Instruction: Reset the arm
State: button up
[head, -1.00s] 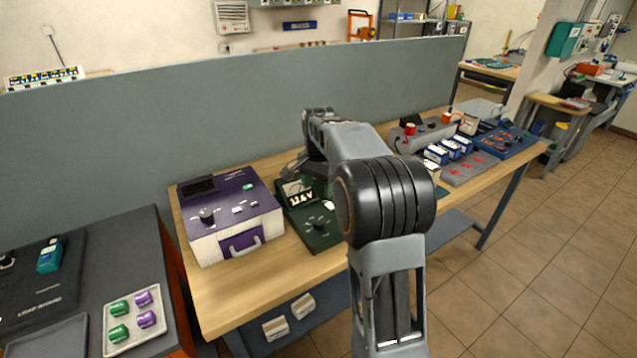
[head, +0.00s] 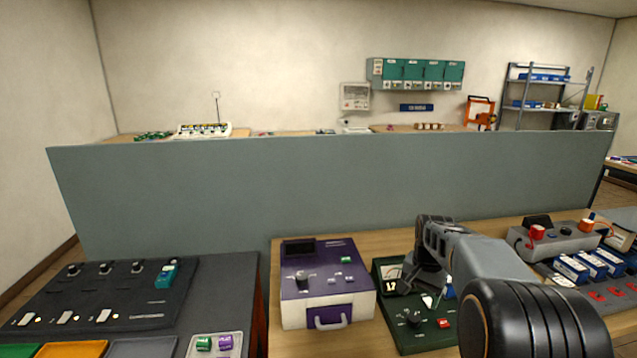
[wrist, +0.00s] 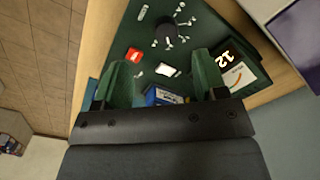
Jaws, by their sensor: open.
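My gripper (wrist: 162,78) is open above a dark green meter box, its two green-padded fingers apart in the wrist view. In the head view my gripper (head: 405,287) reaches down at the meter box (head: 428,336), mostly hidden by my arm.
A purple and white case (head: 325,290) stands left of the meter box on the wooden bench. Blue and white blocks (head: 590,265) and a grey box (head: 560,240) stand to the right. A grey-green partition (head: 330,185) runs behind. A dark load bench (head: 230,290) is at left.

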jog(key=s+a+n+t, duration=0.1)
jog(key=s+a+n, duration=0.1)
jog(key=s, duration=0.4)
jog(key=s+a+n+t, duration=0.1)
jog(key=s+a+n, duration=0.2)
jog(key=s, duration=0.4)
jog(key=s+a+r+n+t, duration=0.1)
jog(key=s+a+n, duration=0.2)
jog(key=s+a, duration=0.2)
jog(key=shift+s+t, duration=0.3)
jog(key=shift+s, duration=0.8)
jog(key=shift+d, duration=0.1)
